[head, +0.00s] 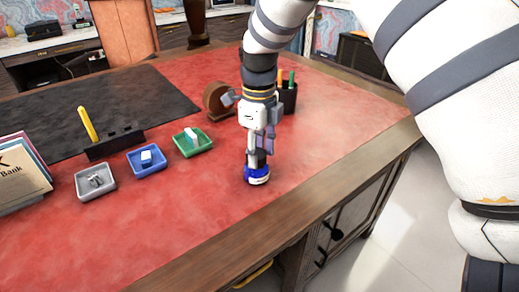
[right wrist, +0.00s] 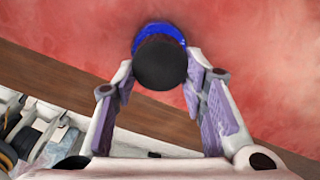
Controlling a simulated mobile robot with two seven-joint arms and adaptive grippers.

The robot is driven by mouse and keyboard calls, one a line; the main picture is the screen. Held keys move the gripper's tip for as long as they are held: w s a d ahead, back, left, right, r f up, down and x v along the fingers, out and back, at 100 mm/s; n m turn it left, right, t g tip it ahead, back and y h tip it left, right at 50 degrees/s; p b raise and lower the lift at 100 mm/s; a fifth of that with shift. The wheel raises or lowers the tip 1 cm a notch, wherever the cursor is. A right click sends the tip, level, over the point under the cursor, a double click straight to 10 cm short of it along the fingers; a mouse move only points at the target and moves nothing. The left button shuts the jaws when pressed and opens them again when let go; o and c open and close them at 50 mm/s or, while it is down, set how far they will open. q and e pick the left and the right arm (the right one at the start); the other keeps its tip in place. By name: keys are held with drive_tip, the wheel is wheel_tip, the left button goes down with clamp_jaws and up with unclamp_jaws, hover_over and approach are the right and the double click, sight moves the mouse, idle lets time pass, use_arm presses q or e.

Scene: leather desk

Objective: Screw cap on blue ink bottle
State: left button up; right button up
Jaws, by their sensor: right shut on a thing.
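The blue ink bottle (head: 257,175) stands upright on the red leather desk top (head: 330,125), with a pale label band low on its side. A black cap (right wrist: 160,63) sits directly over it in the right wrist view, with the bottle's blue rim (right wrist: 158,30) showing behind it. My right gripper (head: 259,152) points down above the bottle and is shut on the cap, one finger on each side. The fingers hide much of the cap in the head view, so I cannot tell whether it is seated on the neck. My left gripper is not in view.
Grey (head: 96,182), blue (head: 147,160) and green (head: 192,141) trays holding small items lie left of the bottle. A black pen cup (head: 288,98) and a brown round object (head: 216,100) stand behind. The wooden front edge (head: 250,232) is near; red leather around the bottle is clear.

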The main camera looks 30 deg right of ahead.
drive_tip(key=m, duration=0.4)
drive_tip(key=shift+s+a+f, duration=0.1)
drive_tip(key=shift+f, duration=0.05)
drive_tip(key=shift+a+m, duration=0.1)
drive_tip(key=shift+m, duration=0.8)
drive_tip(key=shift+f+m, duration=0.1)
drive_tip(key=shift+m, duration=1.1)
drive_tip(key=shift+a+m, duration=0.15)
drive_tip(key=shift+m, duration=0.65)
drive_tip(key=o, duration=1.1)
drive_tip(key=shift+o, duration=0.3)
drive_tip(key=shift+r, duration=0.2)
wheel_tip(320, 180, up, 12)
